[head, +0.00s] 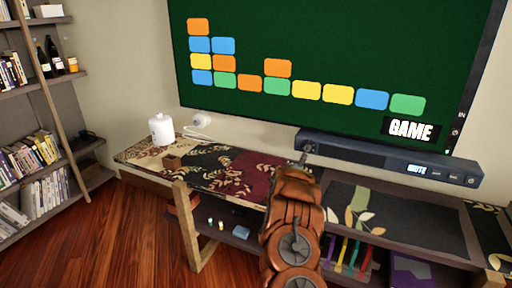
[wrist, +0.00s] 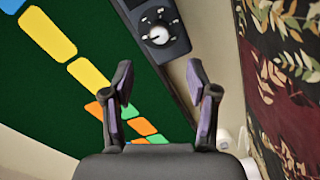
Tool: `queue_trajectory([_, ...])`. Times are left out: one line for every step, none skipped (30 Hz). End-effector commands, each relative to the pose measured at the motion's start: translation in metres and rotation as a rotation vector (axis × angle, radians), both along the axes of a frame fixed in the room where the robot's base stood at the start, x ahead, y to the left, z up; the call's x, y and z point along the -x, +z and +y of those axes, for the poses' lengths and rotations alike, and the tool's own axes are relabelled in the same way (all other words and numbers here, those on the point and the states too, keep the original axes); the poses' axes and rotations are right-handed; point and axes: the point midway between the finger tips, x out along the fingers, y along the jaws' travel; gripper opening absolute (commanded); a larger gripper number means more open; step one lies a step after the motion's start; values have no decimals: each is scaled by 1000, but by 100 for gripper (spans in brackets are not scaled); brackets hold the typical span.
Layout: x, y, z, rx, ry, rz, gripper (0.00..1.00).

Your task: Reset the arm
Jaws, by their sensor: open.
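My gripper (wrist: 160,82) is open in the wrist view, with its two dark fingers apart and nothing between them. Beyond the fingers are a green screen and a dark soundbar with a round knob. In the head view my brown arm reaches up from the bottom over the TV bench, ending near the left end of the soundbar. The gripper itself is mostly hidden behind the arm there.
A large screen (head: 330,50) with coloured blocks hangs on the wall. Below it are the soundbar (head: 390,158) and a cloth-covered bench (head: 215,165). A bookshelf (head: 35,150) stands far left; the floor between is clear.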

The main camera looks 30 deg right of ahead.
Motion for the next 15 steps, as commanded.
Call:
queue_trajectory([0,0,0,0,0,0,59])
queue_trajectory([0,0,0,0,0,0,59])
queue_trajectory([0,0,0,0,0,0,59])
queue_trajectory([0,0,0,0,0,0,59])
queue_trajectory([0,0,1,-1,1,-1,59])
queue_trajectory([-2,1,2,-6,5,-2,59])
queue_trajectory([-3,2,4,-13,10,-4,59])
queue_trajectory([-6,3,8,-24,18,-7,59])
queue_trajectory([-10,5,14,-45,34,-11,59])
queue_trajectory([-14,6,20,-65,49,-13,59])
queue_trajectory([-19,8,27,-89,65,-19,59])
queue_trajectory([-25,13,38,-122,91,-27,59])
queue_trajectory([-31,17,49,-153,114,-34,59])
queue_trajectory([-36,20,60,-185,138,-36,59])
queue_trajectory([-43,23,76,-228,170,-40,59])
